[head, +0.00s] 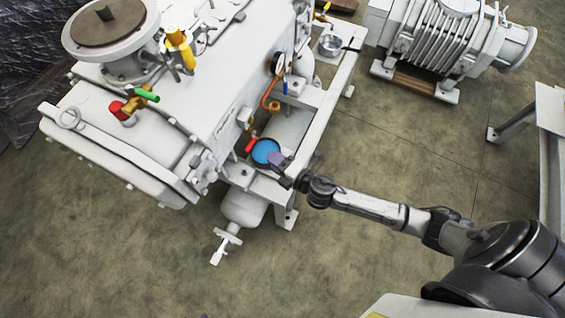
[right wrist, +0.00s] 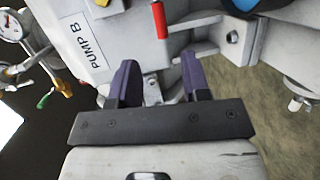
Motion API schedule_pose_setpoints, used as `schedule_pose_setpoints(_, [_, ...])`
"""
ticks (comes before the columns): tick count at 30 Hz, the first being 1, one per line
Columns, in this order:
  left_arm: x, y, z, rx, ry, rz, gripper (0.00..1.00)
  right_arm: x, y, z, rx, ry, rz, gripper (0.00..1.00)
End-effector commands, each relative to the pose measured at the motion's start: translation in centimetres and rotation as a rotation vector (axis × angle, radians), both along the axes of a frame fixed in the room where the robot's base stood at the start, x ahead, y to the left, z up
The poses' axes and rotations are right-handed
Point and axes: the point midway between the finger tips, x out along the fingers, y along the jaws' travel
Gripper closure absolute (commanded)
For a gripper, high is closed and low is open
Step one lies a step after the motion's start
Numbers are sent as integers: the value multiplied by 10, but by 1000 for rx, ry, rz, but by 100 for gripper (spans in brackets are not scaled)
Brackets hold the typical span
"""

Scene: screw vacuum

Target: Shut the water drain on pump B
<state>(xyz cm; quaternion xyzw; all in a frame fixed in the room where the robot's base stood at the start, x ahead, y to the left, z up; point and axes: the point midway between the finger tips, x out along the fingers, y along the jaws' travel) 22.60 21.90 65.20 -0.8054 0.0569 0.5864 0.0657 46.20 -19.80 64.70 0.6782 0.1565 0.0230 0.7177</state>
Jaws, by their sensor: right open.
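The white pump (head: 215,85) stands at the upper left of the head view. Its label (right wrist: 85,27) reads PUMP B in the right wrist view. A small red lever (head: 251,145) sits low on its side, beside a blue round surface (head: 265,151). The red lever (right wrist: 159,20) stands upright at the top of the right wrist view, beyond the fingertips and apart from them. I cannot tell for sure that it is the water drain's handle. My right gripper (head: 277,161) is open and empty; its dark purple fingers (right wrist: 157,75) point at the pump side. My left gripper is out of view.
A copper-coloured pipe (head: 269,95) and a gauge (head: 278,63) are on the pump's side. A red knob (head: 116,110) and a green handle (head: 147,95) sit on its left part. A ribbed grey machine (head: 445,40) stands at upper right.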

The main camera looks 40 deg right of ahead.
Motion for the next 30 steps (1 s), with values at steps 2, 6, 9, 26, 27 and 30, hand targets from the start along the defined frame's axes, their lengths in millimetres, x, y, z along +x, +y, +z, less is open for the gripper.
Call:
schedule_pose_setpoints(2, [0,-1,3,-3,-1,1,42,-9,-2,2,2,1,0,57])
schedule_pose_setpoints(6, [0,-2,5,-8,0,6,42,-19,-5,4,1,0,0,57])
schedule_pose_setpoints(9, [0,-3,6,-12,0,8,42,-22,-6,5,0,0,0,57])
schedule_pose_setpoints(26, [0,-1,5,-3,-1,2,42,-24,-6,5,0,0,0,57])
schedule_pose_setpoints(27, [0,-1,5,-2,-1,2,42,-24,-6,5,0,0,0,57])
schedule_pose_setpoints(30, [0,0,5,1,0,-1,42,-24,-6,5,6,1,-1,57])
